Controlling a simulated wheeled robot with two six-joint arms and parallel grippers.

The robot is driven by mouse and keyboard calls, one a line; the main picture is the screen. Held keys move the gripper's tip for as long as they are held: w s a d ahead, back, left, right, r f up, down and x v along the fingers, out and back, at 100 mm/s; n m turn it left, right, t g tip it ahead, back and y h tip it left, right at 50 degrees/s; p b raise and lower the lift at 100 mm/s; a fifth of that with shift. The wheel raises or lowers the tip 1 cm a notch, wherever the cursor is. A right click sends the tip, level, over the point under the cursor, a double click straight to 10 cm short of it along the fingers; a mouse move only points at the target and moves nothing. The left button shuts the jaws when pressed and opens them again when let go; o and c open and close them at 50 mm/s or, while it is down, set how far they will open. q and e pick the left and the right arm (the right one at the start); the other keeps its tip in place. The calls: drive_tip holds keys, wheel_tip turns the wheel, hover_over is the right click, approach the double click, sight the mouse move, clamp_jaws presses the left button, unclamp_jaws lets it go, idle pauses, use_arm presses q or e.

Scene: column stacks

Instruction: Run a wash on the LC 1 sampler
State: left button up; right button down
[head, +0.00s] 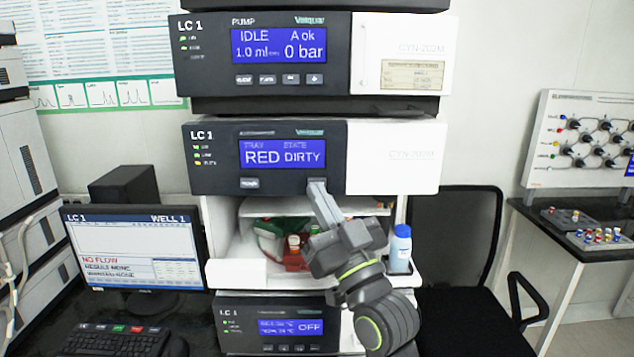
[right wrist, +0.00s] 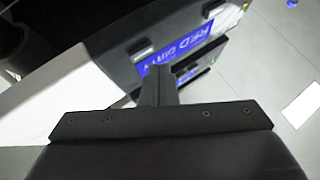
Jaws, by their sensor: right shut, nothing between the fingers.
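The LC 1 sampler (head: 217,171) is the middle module of the stack. Its blue display (head: 282,153) reads tray RED, state DIRTY, and the display also shows at a slant in the right wrist view (right wrist: 197,42). A button (head: 249,183) sits below the display on the left. My right gripper (head: 317,184) is shut and empty, its fingertips at the lower right of the panel, over the place below the word DIRTY. They cover whatever is there; I cannot tell whether they touch. In the open bay below, a red tray (head: 291,262) holds a vial. My left gripper is out of view.
The pump (head: 270,84) above reads IDLE, 0 bar. A module below (head: 240,336) reads OFF. A white-and-blue bottle (head: 400,252) stands right of my right gripper. A monitor (head: 135,245) showing NO FLOW and a keyboard (head: 115,341) are at left, a black chair (head: 462,240) at right.

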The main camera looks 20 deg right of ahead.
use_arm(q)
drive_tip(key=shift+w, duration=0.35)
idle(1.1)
use_arm(e)
drive_tip(key=shift+w, duration=0.2)
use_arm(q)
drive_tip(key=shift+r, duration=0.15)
use_arm(e)
drive_tip(key=shift+w+d, duration=0.2)
drive_tip(key=shift+w, duration=0.05)
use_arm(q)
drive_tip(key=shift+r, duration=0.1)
use_arm(e)
drive_tip(key=shift+w+d, duration=0.1)
drive_tip(key=shift+w, duration=0.3)
idle(0.5)
drive_tip(key=shift+s, duration=0.1)
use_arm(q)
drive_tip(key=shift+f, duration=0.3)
use_arm(e)
drive_tip(key=shift+s+a, duration=0.3)
drive_tip(key=shift+s, duration=0.4)
